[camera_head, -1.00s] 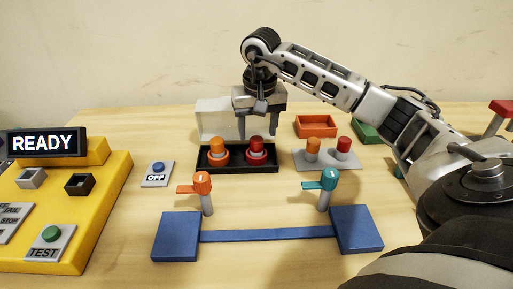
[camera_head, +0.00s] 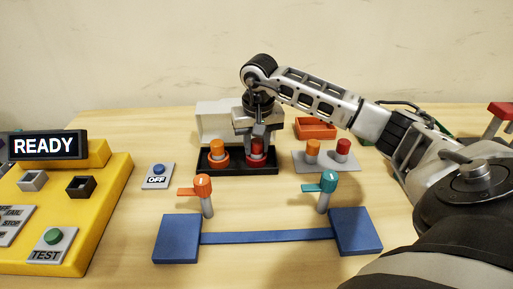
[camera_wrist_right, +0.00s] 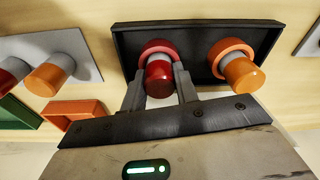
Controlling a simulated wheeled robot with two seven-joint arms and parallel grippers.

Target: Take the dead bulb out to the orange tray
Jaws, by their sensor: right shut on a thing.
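My right gripper (camera_head: 257,146) is shut on the red bulb (camera_head: 257,148), which stands upright in its red ring in the black lamp housing (camera_head: 240,170). In the right wrist view the two fingers (camera_wrist_right: 160,88) lie on either side of the red bulb (camera_wrist_right: 159,80). An orange bulb (camera_head: 217,147) sits in an orange ring beside it in the same housing. I cannot tell from these views which bulb is dead. The orange tray (camera_head: 315,127) stands behind and to the right, and its inside looks empty. My left gripper is not in view.
A grey plate (camera_head: 327,166) holds an orange and a red bulb to the right. A teal-handled post (camera_head: 327,185) and an orange-handled post (camera_head: 203,190) stand in front. A raised pale lid (camera_head: 217,118) backs the housing. The yellow console (camera_head: 100,200) is at left.

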